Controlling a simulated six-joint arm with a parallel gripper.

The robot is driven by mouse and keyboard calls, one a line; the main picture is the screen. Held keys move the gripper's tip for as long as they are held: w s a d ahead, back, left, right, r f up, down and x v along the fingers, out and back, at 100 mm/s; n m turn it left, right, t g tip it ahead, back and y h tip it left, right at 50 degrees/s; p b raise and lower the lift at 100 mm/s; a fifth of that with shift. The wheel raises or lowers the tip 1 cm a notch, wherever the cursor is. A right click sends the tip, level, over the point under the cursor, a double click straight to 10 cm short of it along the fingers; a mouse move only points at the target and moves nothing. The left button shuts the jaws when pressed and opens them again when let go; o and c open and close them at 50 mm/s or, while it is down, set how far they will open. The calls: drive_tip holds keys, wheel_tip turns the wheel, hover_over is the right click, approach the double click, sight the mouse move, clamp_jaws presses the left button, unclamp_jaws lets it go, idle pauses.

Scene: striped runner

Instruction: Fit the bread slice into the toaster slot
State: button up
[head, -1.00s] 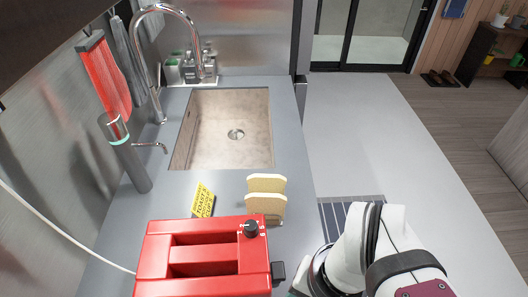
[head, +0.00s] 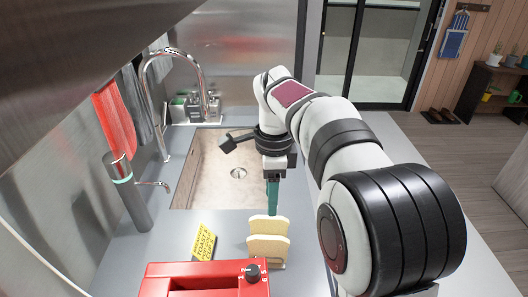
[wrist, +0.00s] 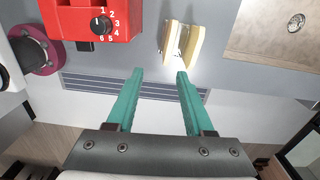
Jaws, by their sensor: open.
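Two bread slices stand upright, one behind the other, in a small holder on the grey counter; the near slice (head: 267,250) and the far slice (head: 268,225) show in the head view, and both show in the wrist view (wrist: 182,43). The red toaster (head: 207,280) is in front of them at the bottom of the head view, cut off by the frame, its slots only partly visible. It also shows in the wrist view (wrist: 90,18) with its numbered dial. My gripper (wrist: 160,72) has teal fingers, open and empty, with the slices beyond the fingertips. In the head view its fingers (head: 272,198) point down behind the slices.
A sink (head: 215,170) with a tall faucet lies behind the slices. A yellow card (head: 204,243) stands left of them. A steel dispenser (head: 135,200) stands at the left wall. A striped mat (wrist: 75,84) lies under my fingers in the wrist view.

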sight(268, 237)
drive_tip(key=shift+m, duration=0.6)
drive_tip(key=f, duration=0.5)
drive_tip(key=w+f, duration=0.1)
drive_tip(key=f, duration=0.5)
drive_tip(key=w+f, duration=0.1)
drive_tip(key=f, duration=0.4)
drive_tip(key=shift+a+f, duration=0.2)
drive_tip(key=shift+f, duration=0.05)
clamp_jaws()
